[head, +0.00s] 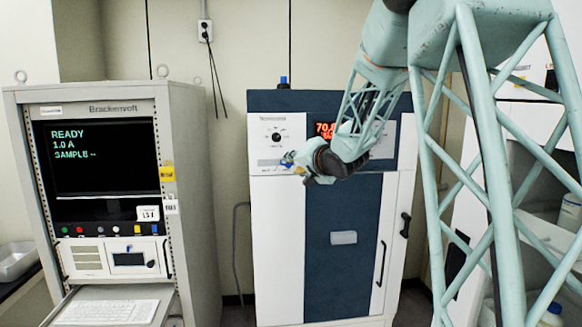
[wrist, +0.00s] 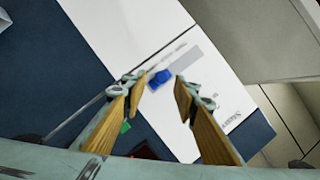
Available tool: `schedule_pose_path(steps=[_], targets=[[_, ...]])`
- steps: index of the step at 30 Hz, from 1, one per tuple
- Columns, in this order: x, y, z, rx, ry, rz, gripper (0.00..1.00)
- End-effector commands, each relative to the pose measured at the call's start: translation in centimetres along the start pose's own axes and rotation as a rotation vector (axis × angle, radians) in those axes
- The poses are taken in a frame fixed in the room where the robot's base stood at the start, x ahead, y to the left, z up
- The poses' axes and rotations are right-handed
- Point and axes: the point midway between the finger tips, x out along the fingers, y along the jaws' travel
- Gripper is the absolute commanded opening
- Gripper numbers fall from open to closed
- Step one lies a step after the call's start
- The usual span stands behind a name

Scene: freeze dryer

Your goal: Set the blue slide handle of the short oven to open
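The short oven (head: 277,235) is a white and dark-blue cabinet in the middle of the head view. Its blue slide handle (wrist: 161,77) shows in the wrist view at one end of a grey slot (wrist: 186,57) on the white panel. In the head view a small blue spot, likely the handle (head: 287,158), shows at the right end of the slot, partly masked by my gripper. My gripper (wrist: 160,84) is open, with its two tan-padded fingers apart and the handle seen between their tips. I cannot tell whether a finger touches it.
A black dial (head: 276,137) sits above the slot, and a red lit display (head: 324,130) is to its right. Dark door handles (head: 405,225) are lower right. A grey instrument cabinet (head: 190,200) with a screen and keyboard stands left. My arm hides part of the oven's upper right.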

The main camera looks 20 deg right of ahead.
Motion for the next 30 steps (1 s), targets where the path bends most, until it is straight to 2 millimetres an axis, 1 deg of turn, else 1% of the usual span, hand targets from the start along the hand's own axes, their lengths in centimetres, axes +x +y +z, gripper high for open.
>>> schedule_pose_path(steps=[1,6,15,22,30], targets=[[-0.7,0.0,-0.1,0.0,0.001,0.0,0.27],[-2.5,0.0,-0.1,-0.001,0.001,0.0,0.27],[-5.6,0.0,-0.1,0.0,0.001,0.001,0.27],[-6.9,0.1,0.0,0.0,0.0,0.001,0.27],[-7.3,0.1,0.0,0.0,0.001,0.001,0.27]])
